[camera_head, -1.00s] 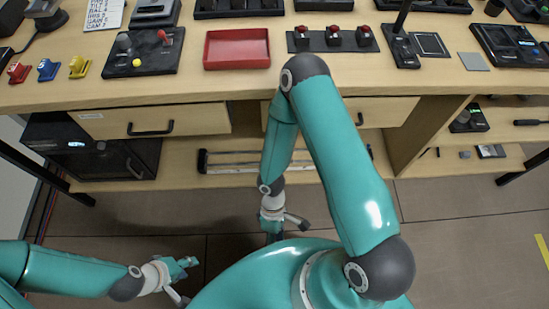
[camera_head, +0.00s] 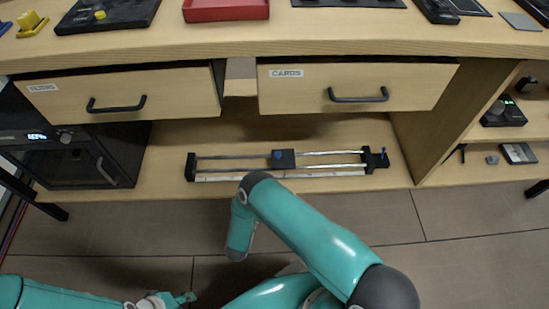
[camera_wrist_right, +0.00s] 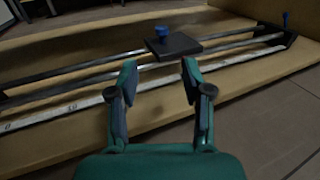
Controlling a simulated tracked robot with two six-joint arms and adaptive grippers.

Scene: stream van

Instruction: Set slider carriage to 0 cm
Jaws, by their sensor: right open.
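The slider (camera_head: 230,157) lies on the low shelf, with two metal rails between dark end blocks. Its dark carriage (camera_head: 283,158) stands slightly right of mid-rail and bears a blue knob, clear in the right wrist view (camera_wrist_right: 162,32). My left gripper (camera_head: 175,300) is at the bottom edge, away from the slider.
Two drawers, one labelled CARDS (camera_head: 350,88), hang above the shelf (camera_head: 330,130). A black appliance (camera_head: 75,155) stands left. A wooden upright (camera_head: 425,125) bounds the shelf on the right. The tiled floor (camera_head: 470,225) in front is clear.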

